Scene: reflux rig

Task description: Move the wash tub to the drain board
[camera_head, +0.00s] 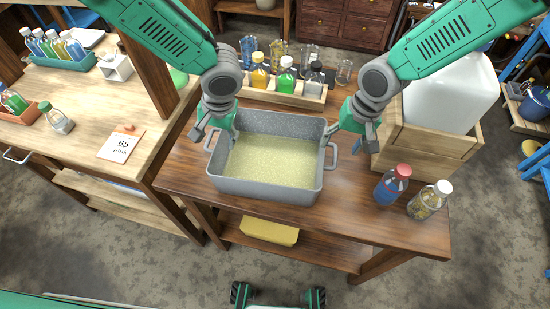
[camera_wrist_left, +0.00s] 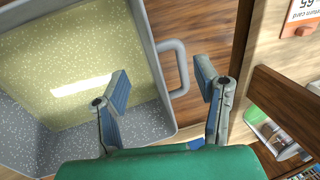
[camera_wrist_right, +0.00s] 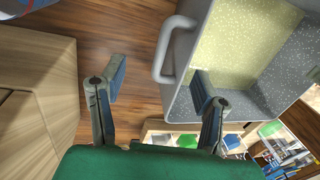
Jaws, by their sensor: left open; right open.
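The wash tub (camera_head: 268,190) is a grey speckled rectangular tub with yellowish liquid in it. It stands on the brown wooden table, with a loop handle on its left and right ends. My left gripper (camera_head: 207,133) is open above the left end. In the left wrist view the left handle (camera_wrist_left: 178,68) shows between and beyond the open fingers (camera_wrist_left: 162,92). My right gripper (camera_head: 354,137) is open above the right end. In the right wrist view the right handle (camera_wrist_right: 165,55) lies beyond the open fingers (camera_wrist_right: 158,90). I cannot single out the drain board.
A wooden rack (camera_head: 290,97) of bottles stands behind the tub. A wooden crate (camera_head: 430,143) with a white container is at the right. Red-capped (camera_head: 391,184) and white-capped (camera_head: 429,200) bottles stand front right. A side bench (camera_head: 90,95) holds a card (camera_head: 121,145).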

